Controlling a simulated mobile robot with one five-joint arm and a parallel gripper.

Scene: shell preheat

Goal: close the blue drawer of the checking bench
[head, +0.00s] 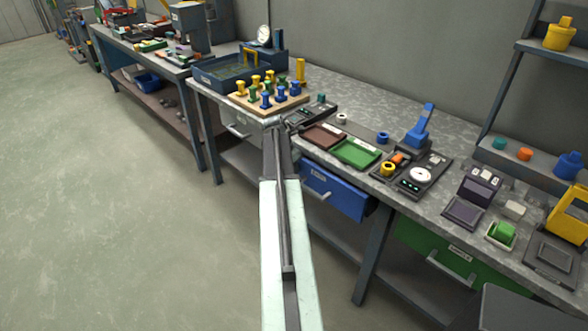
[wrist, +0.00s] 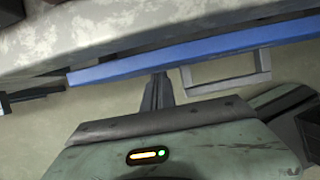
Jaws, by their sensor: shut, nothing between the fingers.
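The checking bench (head: 320,98) runs along the wall with a speckled grey top. Its blue drawer (head: 345,197) stands out from under the bench edge, partly open. In the wrist view the drawer front is a long blue band (wrist: 120,70) across the picture, with a grey handle (wrist: 228,86) below it. My gripper (wrist: 160,77) is shut and empty, its fingertips close to the blue front, left of the handle. I cannot tell whether they touch it. In the head view my arm hides part of the drawer's left side.
A green drawer (head: 450,262) is farther right under the bench, and a grey drawer (head: 236,125) is to the left. Bench legs (head: 372,255) and a lower shelf stand below. Open floor (head: 120,220) lies to the left.

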